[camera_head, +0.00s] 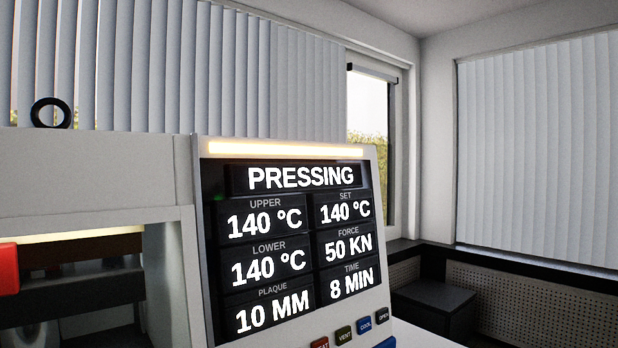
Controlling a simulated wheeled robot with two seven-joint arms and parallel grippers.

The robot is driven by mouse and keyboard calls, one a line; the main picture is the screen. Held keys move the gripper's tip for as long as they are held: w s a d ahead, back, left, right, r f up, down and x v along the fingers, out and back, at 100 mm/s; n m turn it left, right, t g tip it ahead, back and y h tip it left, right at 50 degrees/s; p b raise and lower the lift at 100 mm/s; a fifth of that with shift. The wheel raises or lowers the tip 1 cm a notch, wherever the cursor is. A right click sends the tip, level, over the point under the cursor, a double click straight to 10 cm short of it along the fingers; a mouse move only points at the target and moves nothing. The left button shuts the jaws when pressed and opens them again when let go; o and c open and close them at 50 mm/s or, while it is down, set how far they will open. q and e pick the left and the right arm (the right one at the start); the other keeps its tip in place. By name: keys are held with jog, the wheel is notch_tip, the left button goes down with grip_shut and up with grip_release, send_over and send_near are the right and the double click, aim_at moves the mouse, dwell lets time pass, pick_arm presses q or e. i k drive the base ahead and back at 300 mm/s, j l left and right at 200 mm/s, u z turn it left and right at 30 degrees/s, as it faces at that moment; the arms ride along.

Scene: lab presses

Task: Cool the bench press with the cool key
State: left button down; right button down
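The bench press (85,175) fills the lower left, a pale housing with a dark opening that shows a lit strip and dark plates inside. Its display panel (295,245) reads PRESSING, upper 140 °C, lower 140 °C, set 140 °C, force 50 KN, plaque 10 MM, time 8 MIN. A yellowish light bar (285,149) glows above the display. The blue cool key (365,324) sits in the key row below the display, between the dark green vent key (344,335) and the dark open key (383,315). Neither gripper is in view.
A red heat key (320,343) is partly cut off at the bottom edge. A red block (8,269) shows at the left edge. A black ring (51,113) stands on top of the press. A dark box (434,305) stands to the right, below blinds and a window.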

aim_at(364, 326)
jog(key=k+j+u, duration=0.1)
jog(key=u, duration=0.3)
jog(key=k+j+u, duration=0.2)
jog(key=u, duration=0.15)
jog(key=l+z, duration=0.2)
jog(key=z, duration=0.3)
jog(key=k+l+z, duration=0.1)
jog(key=z, duration=0.4)
jog(key=l, duration=0.1)
